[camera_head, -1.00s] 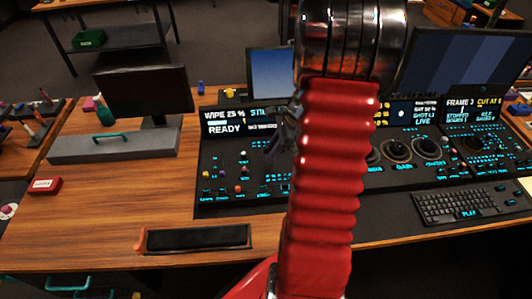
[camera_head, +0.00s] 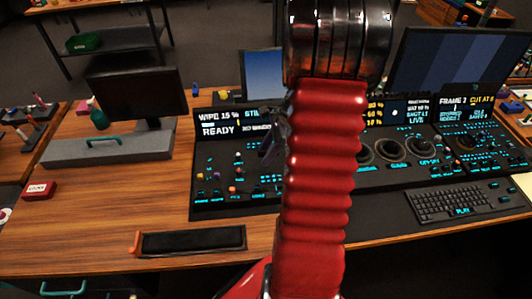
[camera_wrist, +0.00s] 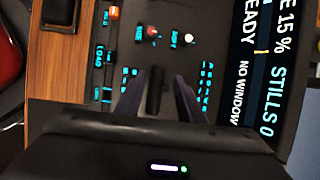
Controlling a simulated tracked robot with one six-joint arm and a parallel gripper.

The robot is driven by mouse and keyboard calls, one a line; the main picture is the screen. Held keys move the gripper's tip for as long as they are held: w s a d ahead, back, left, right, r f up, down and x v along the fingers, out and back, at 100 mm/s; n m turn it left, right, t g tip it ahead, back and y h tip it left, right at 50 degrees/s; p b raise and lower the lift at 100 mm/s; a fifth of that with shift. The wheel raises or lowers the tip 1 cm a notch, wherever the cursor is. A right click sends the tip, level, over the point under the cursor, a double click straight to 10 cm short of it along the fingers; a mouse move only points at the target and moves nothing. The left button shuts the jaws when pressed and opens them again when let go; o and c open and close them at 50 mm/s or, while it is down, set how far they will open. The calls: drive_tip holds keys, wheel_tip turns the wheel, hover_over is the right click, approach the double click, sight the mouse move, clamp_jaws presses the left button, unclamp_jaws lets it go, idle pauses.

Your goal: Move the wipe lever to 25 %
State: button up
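The wipe lever (camera_wrist: 155,90) is a dark handle in the middle of the wrist view, standing between the two fingers of my gripper (camera_wrist: 161,78). The fingers are apart, with a gap visible on each side of the lever. In the head view my red arm hides the lever and most of the gripper; a bit of the gripper (camera_head: 270,147) shows left of the arm. The wipe display (camera_head: 219,123) reads 15 % and READY; it also shows in the wrist view (camera_wrist: 262,60), partly cut off.
Colored knobs (camera_head: 233,189) stand left of the lever on the dark panel. More dials (camera_head: 389,150) lie right of my arm, with a keyboard (camera_head: 460,204) in front. A dark tray (camera_head: 194,241) lies on the wooden desk.

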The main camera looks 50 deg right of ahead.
drive_tip(key=v, duration=1.3)
drive_tip(key=shift+r, duration=0.25)
drive_tip(key=shift+s+d, duration=0.1)
drive_tip(key=shift+a+r, duration=0.15)
drive_tip(key=shift+a, duration=0.15)
drive_tip(key=c, duration=0.3)
drive_tip(key=a+r+n, duration=0.1)
drive_tip(key=a, duration=0.1)
drive_tip(key=w+a+r+n, duration=0.1)
drive_tip(key=a+n, duration=0.1)
drive_tip(key=a, duration=0.1)
drive_tip(key=w+a+r+n, duration=0.1)
drive_tip(key=a, duration=0.1)
drive_tip(key=shift+w+a+r+n+g+h, duration=0.1)
drive_tip(key=shift+a+r+n+g+h, duration=0.05)
drive_tip(key=shift+a+n+g+h, duration=0.2)
clamp_jaws()
drive_tip(key=s+a+r+n+t, duration=0.1)
drive_tip(key=s+a+r+n, duration=0.1)
drive_tip(key=a+n, duration=0.5)
drive_tip(key=s+a+r+n+t+h, duration=0.1)
drive_tip(key=s+a+r+n, duration=0.1)
drive_tip(key=a+n, duration=0.5)
drive_tip(key=s+a+r+n+t+h, duration=0.1)
drive_tip(key=s+a+r+n, duration=0.1)
drive_tip(key=a+n, duration=0.5)
drive_tip(key=s+a, duration=0.1)
drive_tip(key=a, duration=0.3)
drive_tip(key=shift+s+a, duration=0.15)
drive_tip(key=shift+a, duration=0.15)
